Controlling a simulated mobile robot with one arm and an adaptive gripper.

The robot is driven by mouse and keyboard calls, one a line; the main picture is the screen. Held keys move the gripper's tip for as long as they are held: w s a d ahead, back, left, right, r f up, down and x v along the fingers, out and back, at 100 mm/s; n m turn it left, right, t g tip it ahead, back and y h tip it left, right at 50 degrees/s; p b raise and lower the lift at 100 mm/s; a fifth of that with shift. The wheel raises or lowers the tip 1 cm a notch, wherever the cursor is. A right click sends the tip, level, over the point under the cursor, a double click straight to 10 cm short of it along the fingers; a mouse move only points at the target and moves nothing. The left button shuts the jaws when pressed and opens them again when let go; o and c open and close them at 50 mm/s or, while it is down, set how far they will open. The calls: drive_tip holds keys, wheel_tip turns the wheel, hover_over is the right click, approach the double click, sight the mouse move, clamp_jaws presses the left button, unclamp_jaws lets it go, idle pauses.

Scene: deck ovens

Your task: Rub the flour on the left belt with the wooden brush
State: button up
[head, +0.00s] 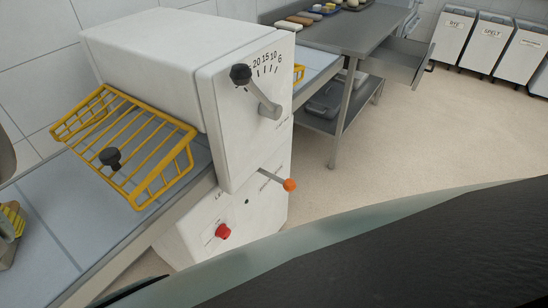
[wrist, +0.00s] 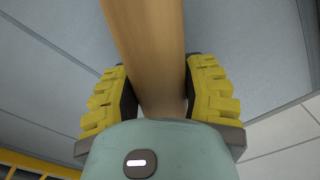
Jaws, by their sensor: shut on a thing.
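My gripper (wrist: 160,95) is shut on a wooden handle, the wooden brush (wrist: 147,35), with a yellow ribbed finger on each side. The handle runs up out of the top of the wrist view; the brush's bristles are not visible. In the head view part of my gripper (head: 12,222) shows at the left edge, over or beside the left belt (head: 65,222), a blue-grey surface. The belt also fills much of the wrist view's background (wrist: 255,50). I cannot make out flour on it. Whether the brush touches the belt is hidden.
A white machine (head: 150,45) with a dial and lever stands right of the belt. Its yellow wire guard (head: 125,140) slants over the belt. A red button (head: 223,231) and orange-tipped lever (head: 289,185) face the aisle. A steel table (head: 345,40) and bins stand behind; the floor between is clear.

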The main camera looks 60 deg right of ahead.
drive_tip(key=shift+r+p, duration=2.25)
drive_tip(key=shift+r, duration=0.55)
drive_tip(key=shift+w+r+p, duration=0.1)
drive_tip(key=shift+r+p, duration=1.25)
drive_tip(key=shift+r, duration=0.15)
